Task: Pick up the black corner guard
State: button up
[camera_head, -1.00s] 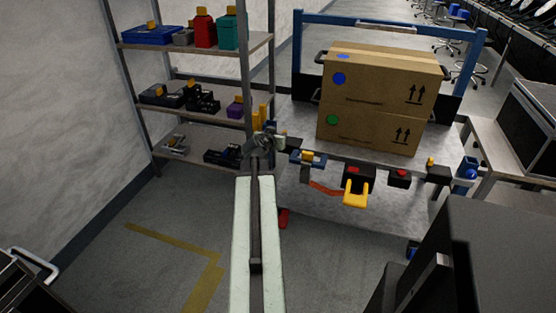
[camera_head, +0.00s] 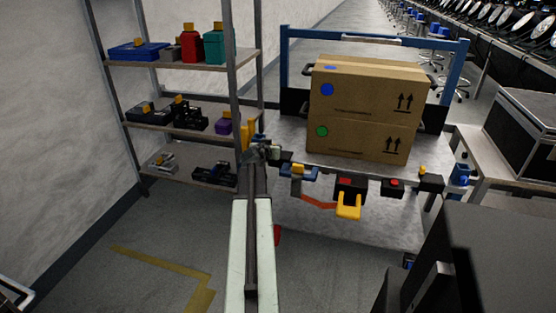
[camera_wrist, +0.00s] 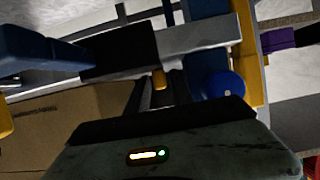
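A small black block, which looks like the black corner guard (camera_head: 286,156), sits at the left front corner of the cart shelf in the head view, just right of my gripper (camera_head: 262,151). A black block on the pale shelf edge (camera_wrist: 120,48) shows in the wrist view, beyond my gripper (camera_wrist: 164,88) and up to its left. A similar black block (camera_head: 431,183) is at the cart's right front corner. My gripper's dark fingers appear apart with nothing between them. The fingertips are small and dim in the head view.
Two stacked cardboard boxes (camera_head: 365,105) stand on the blue-framed cart. A blue clamp (camera_head: 298,173) and a black block with a yellow handle (camera_head: 350,193) are along its front edge. A shelf rack (camera_head: 180,127) with several items stands left. Floor in front is clear.

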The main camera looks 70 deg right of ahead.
grip_shut()
notch_tip(320, 180, up, 18)
jog(key=p, duration=1.8)
